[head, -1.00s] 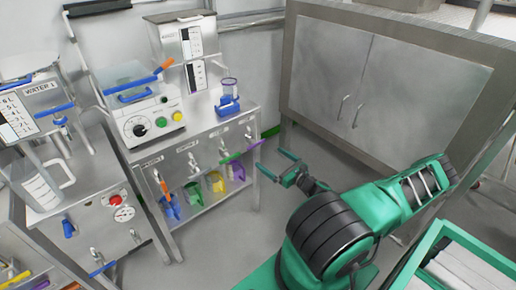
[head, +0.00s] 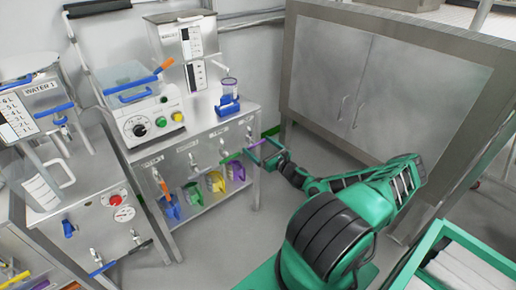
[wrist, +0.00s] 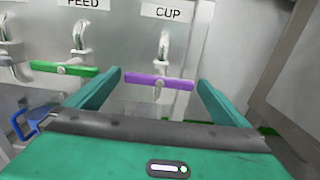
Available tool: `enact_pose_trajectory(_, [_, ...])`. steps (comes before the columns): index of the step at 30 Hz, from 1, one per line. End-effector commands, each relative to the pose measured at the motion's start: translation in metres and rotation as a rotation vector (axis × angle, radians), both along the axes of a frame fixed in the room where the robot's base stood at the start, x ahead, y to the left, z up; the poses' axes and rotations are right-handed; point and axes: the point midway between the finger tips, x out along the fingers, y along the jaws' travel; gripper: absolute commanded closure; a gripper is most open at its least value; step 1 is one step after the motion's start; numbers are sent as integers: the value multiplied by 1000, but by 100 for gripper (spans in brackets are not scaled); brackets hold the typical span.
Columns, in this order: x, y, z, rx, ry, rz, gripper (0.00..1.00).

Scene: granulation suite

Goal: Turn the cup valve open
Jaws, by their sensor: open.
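The cup valve's purple lever handle (wrist: 140,79) lies crosswise, nearly level, below its bent metal pipe (wrist: 164,45) and the CUP label (wrist: 168,13) in the wrist view. My gripper (wrist: 159,80) is open, with one green finger on each side of the handle. The handle spans most of the gap between the fingertips; I cannot tell whether either finger touches it. In the head view my gripper (head: 261,152) is at the right end of the steel dispensing stand's front, by the purple handle, which is partly hidden there.
The FEED valve's green handle (wrist: 64,69) is close on the left. A blue holder (head: 229,105) with a clear cup stands on the stand top (head: 205,112). A large steel cabinet (head: 385,85) stands to the right.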

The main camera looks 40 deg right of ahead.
Motion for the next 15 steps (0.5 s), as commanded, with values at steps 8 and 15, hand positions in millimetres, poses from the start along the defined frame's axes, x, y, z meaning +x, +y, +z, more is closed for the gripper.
enact_pose_trajectory(8, [2, 0, 0, 0, 1, 0, 0])
enact_pose_trajectory(15, [2, 0, 0, 0, 0, 0, 37])
